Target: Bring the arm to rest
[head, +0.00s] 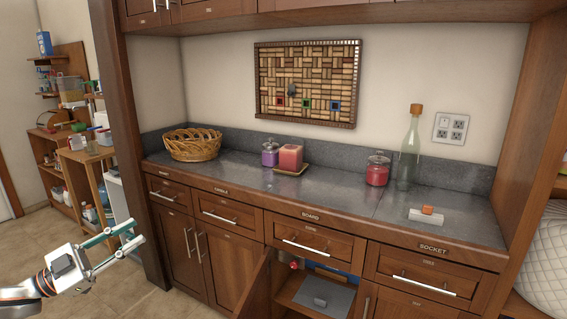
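The gripper is apart from the cabinet. My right gripper is not in view.
A dark countertop (235,192) holds a wicker basket (193,146), candle jars, a green bottle (410,150) and a small white block with an orange top. A cabinet door (257,290) stands open below. Shelves (75,180) stand at the left.

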